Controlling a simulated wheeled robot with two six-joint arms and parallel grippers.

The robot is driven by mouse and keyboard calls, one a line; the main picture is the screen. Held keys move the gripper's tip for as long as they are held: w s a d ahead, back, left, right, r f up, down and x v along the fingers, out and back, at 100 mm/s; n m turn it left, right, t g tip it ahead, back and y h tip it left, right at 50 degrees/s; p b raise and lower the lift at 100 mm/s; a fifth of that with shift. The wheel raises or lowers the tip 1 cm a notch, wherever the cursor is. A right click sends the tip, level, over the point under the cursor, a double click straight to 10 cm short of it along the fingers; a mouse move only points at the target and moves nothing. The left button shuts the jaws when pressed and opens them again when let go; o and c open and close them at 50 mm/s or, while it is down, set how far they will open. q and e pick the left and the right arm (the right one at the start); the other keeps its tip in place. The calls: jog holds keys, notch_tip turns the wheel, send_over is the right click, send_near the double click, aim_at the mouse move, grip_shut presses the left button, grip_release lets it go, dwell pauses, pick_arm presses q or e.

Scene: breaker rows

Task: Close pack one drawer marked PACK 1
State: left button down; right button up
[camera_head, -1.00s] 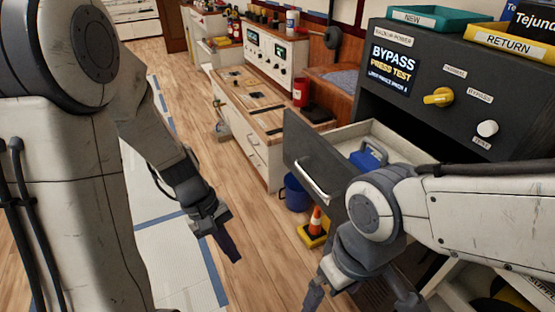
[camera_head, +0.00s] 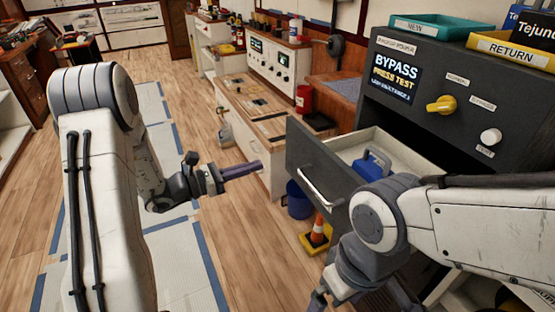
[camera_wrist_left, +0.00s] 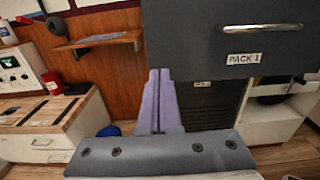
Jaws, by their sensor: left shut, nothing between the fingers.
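The drawer (camera_head: 318,180) in the dark cabinet stands pulled out, with a bar handle (camera_head: 320,189) on its dark front. A blue object with a handle (camera_head: 372,165) lies inside it. In the left wrist view the drawer front (camera_wrist_left: 222,38) carries the label PACK 1 (camera_wrist_left: 243,58) below its handle (camera_wrist_left: 262,27). My left gripper (camera_head: 258,166) is shut and empty, left of the drawer front and apart from it; its fingers (camera_wrist_left: 160,100) point toward the drawer's lower left in the wrist view. My right gripper (camera_head: 322,296) is low in front of the cabinet, partly cut off, its jaws unclear.
The cabinet (camera_head: 460,70) has a yellow knob (camera_head: 441,105) and a white knob (camera_head: 490,137). A blue bucket (camera_head: 298,200) and an orange cone (camera_head: 318,229) on a yellow base stand on the floor below the drawer.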

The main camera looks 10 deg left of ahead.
aim_at(289, 156)
pick_arm(q)
jog(key=x, duration=0.7)
jog(key=shift+w+d, duration=0.2)
jog(key=shift+d, duration=0.1)
